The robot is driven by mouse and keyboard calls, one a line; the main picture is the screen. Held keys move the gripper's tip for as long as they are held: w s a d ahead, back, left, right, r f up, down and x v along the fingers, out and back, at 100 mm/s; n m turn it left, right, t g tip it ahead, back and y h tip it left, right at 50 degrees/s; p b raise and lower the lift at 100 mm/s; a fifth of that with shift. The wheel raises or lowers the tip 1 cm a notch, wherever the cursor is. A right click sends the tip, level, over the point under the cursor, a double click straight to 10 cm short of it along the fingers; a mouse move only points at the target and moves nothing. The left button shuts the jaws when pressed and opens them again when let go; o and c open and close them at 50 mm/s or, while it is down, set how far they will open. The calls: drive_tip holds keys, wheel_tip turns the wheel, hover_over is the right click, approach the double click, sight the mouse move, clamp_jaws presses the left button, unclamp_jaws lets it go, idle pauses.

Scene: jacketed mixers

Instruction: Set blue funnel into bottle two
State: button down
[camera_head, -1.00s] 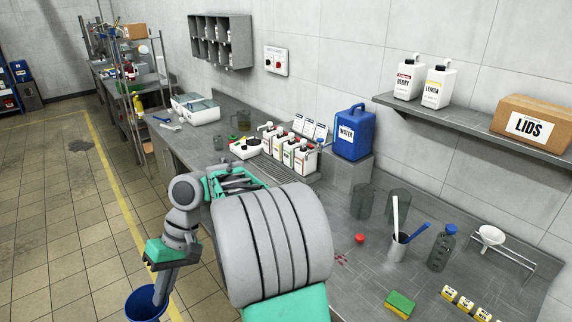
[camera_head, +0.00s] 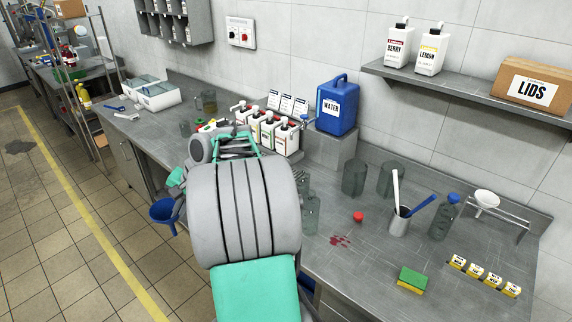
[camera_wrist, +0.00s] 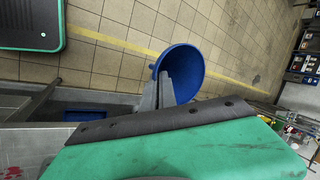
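The blue funnel (camera_head: 163,211) hangs off the left side of the counter, over the floor. It also shows in the wrist view (camera_wrist: 190,65), where my gripper (camera_wrist: 165,88) appears shut on its rim. A clear bottle (camera_head: 311,214) stands just right of my arm, partly hidden by it. A second clear bottle with a blue cap (camera_head: 441,216) stands upright at the right. I cannot read a number on either, so I cannot tell which is bottle two.
A red cap (camera_head: 358,216) lies beside a red spill (camera_head: 340,241). Two clear cylinders (camera_head: 354,178) and a utensil cup (camera_head: 399,222) stand behind. A sponge (camera_head: 411,280), yellow labelled boxes (camera_head: 475,271) and a white funnel (camera_head: 486,199) on a rack are right. A blue water jug (camera_head: 338,108) stands at the wall.

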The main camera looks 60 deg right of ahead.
drive_tip(key=s+d+r+m+h+b, duration=0.1)
drive_tip(key=s+d+m+h, duration=0.1)
drive_tip(key=d+m, duration=0.35)
drive_tip(key=s+d+m+g+h+b, duration=0.1)
drive_tip(key=s+d+m+h, duration=0.15)
drive_tip(key=d, duration=0.55)
drive_tip(key=s+d+r+m+h+b, duration=0.1)
drive_tip(key=s+d+m+h, duration=0.1)
drive_tip(key=d+m, duration=0.4)
drive_tip(key=s+d+r+m+g+h+b, duration=0.25)
drive_tip(key=s+d+m+g, duration=0.25)
drive_tip(key=s+d+m, duration=0.75)
wheel_tip(320, 180, down, 10)
drive_tip(key=s+n+b, duration=0.2)
drive_tip(key=b, duration=0.4)
drive_tip(key=shift+r, duration=0.2)
drive_tip(key=shift+a+r+b, duration=0.15)
drive_tip(key=shift+b, duration=0.2)
drive_tip(key=shift+f+b, duration=0.25)
drive_tip(key=shift+b, duration=0.5)
drive_tip(key=c, duration=2.1)
unclamp_jaws()
